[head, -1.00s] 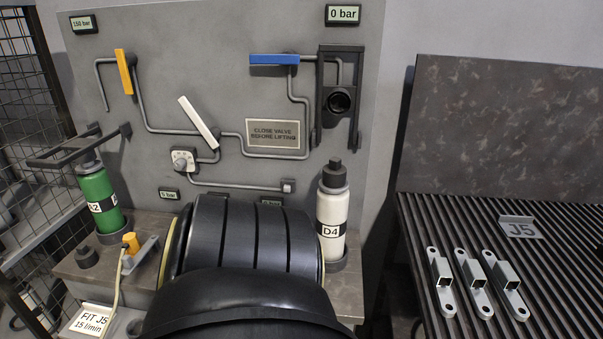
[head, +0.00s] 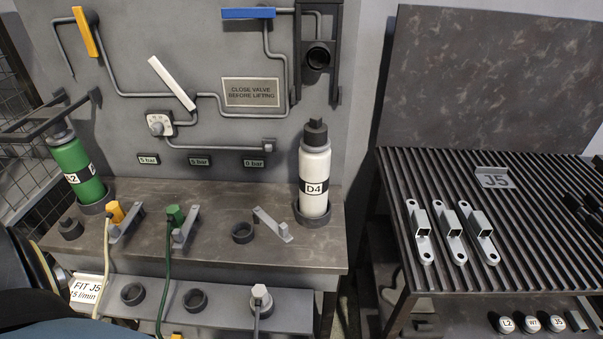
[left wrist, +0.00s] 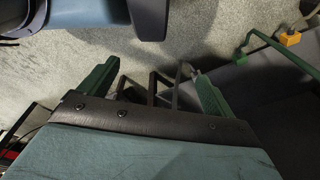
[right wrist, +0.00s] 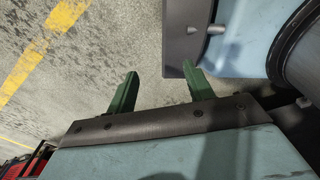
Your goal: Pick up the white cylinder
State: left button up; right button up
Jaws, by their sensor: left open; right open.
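The white cylinder (head: 314,176), with a dark cap and a black band reading D4, stands upright in a dark ring holder (head: 313,217) at the right end of the bench. My left gripper (left wrist: 158,82) shows only in the left wrist view; its green fingers are apart with nothing between them. My right gripper (right wrist: 158,84) shows only in the right wrist view, open and empty over the floor. Neither gripper shows in the head view, and both are away from the cylinder.
A green cylinder (head: 77,167) stands at the bench's left end under a dark bracket. Pipes and a blue lever (head: 248,13) are above. A slatted table (head: 400,165) with metal brackets (head: 449,232) stands right.

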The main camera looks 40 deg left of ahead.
aim_at(306, 184)
pick_arm(q)
jog(key=w+d+r+t+p, duration=0.1)
jog(key=w+r+p, duration=0.2)
jog(key=w+r, duration=0.85)
jog(key=w+d+r+t+p, duration=0.1)
jog(key=w+r+p, duration=0.25)
jog(key=r, duration=1.75)
jog(key=w+a+r+n+t+p, duration=0.1)
jog(key=w+a+r+n+t, duration=0.1)
jog(key=w+a+r+t, duration=0.45)
jog(key=w+a+r+n+t+p, duration=0.1)
jog(key=w+a+r+t, duration=0.25)
jog(key=w+r, duration=0.6)
jog(key=shift+n+y, duration=0.3)
jog(key=shift+y, duration=0.1)
jog(key=x, duration=0.8)
jog(key=shift+a+r+b, duration=0.1)
jog(key=shift+a+b, duration=0.15)
jog(key=shift+b, duration=0.1)
jog(key=w, duration=0.5)
jog(key=shift+w+d+f, duration=0.15)
jog(key=shift+f, duration=0.15)
jog(key=shift+w+f, duration=0.2)
jog(key=shift+w, duration=0.1)
pick_arm(e)
notch_tip(306, 184, up, 8)
jog(key=a, duration=0.2)
jog(key=shift+r, duration=0.25)
